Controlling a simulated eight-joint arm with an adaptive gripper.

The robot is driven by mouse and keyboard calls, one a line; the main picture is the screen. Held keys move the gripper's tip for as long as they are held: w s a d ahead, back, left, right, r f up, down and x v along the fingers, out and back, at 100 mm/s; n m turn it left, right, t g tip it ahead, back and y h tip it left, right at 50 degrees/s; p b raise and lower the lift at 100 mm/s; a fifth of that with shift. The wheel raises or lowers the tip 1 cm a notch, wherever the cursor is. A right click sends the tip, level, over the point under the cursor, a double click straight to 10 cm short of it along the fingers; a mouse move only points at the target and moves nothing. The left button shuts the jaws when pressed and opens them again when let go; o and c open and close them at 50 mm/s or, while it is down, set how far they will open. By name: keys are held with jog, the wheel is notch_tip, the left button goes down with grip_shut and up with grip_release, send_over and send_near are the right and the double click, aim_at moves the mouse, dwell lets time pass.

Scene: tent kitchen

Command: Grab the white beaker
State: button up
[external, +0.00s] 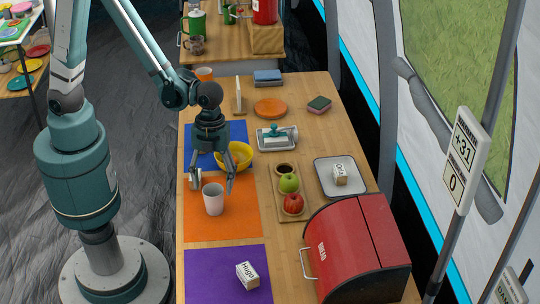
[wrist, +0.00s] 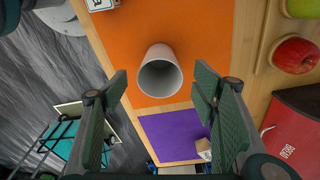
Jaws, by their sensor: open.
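The white beaker (external: 213,199) stands upright on the orange mat (external: 245,223) in the external view. In the wrist view the beaker (wrist: 160,75) shows its open rim, and it lies ahead of and between my two fingers. My gripper (external: 212,186) is open above and just behind the beaker, with its fingers spread wide. In the wrist view my gripper (wrist: 160,85) has nothing between its pads. I cannot tell whether any finger touches the beaker.
A yellow bowl (external: 239,157) sits close behind my gripper. A tray with a green apple (external: 289,183) and a red apple (external: 293,203) is to the right. A red bread box (external: 350,245) stands front right. The purple mat (external: 215,270) holds a labelled box (external: 247,275).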

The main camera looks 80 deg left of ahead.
aim_at(213, 195)
jog(key=shift+s+d+f+b, duration=0.15)
jog(key=shift+f+b, duration=0.1)
jog(key=shift+f, duration=0.55)
jog(key=shift+w+d+f+b, duration=0.1)
jog(key=shift+f+b, duration=0.15)
jog(key=shift+f, duration=0.6)
jog(key=shift+s+d+f+b, duration=0.15)
jog(key=shift+f+b, duration=0.1)
jog(key=shift+f, duration=0.55)
jog(key=shift+w, duration=0.1)
jog(key=c, duration=0.9)
